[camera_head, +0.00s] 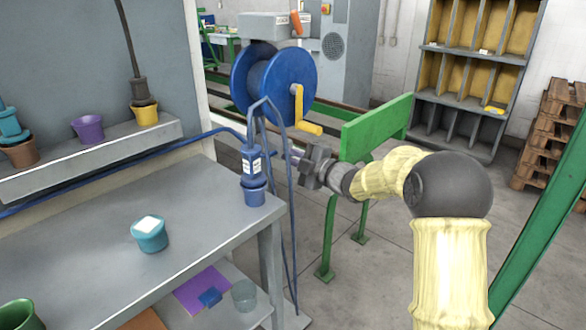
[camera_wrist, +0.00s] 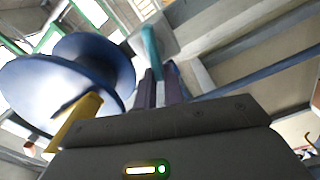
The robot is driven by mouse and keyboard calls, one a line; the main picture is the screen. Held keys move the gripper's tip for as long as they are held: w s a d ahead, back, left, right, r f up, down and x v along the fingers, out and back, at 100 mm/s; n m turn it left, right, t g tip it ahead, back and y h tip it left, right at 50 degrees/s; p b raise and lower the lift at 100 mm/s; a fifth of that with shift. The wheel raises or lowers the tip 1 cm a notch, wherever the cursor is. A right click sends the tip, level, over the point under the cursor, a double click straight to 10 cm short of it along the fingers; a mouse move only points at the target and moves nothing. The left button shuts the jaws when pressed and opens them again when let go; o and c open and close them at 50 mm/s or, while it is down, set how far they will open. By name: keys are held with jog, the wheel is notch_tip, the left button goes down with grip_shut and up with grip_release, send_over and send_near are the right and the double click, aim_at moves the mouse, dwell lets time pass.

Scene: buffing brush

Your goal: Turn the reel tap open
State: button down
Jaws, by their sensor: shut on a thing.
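The blue hose reel (camera_head: 288,78) with its yellow crank (camera_head: 308,124) stands beyond the bench. It also shows at the left in the wrist view (camera_wrist: 35,88). My gripper (camera_head: 291,155) reaches in from the right, below the reel. In the wrist view, its purple fingers (camera_wrist: 159,75) are shut on a teal lever (camera_wrist: 150,45), which looks like the reel tap's handle. The lever sticks up past the fingertips, slightly tilted. The tap's body is not clear in either view, and in the head view I cannot make out the lever.
A grey bench (camera_head: 95,235) at the left bears a blue bottle (camera_head: 251,158) in a blue pot near its corner, and a teal pot (camera_head: 150,235). Blue hose hangs near my gripper. A green rail (camera_head: 375,126) stands behind my wrist. Floor at centre right is clear.

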jog(key=shift+s+a+f+n+b, duration=0.1)
jog(key=shift+f+n+b, duration=0.2)
jog(key=shift+n+b, duration=0.8)
jog(key=shift+a+f+n+b, duration=0.1)
jog(key=shift+f+n+b, duration=0.2)
jog(key=shift+n+b, duration=0.8)
jog(key=shift+d, duration=0.1)
jog(key=c, duration=1.5)
grip_release()
jog(key=shift+r, duration=0.1)
jog(key=p+v, duration=0.2)
jog(key=v, duration=1.5)
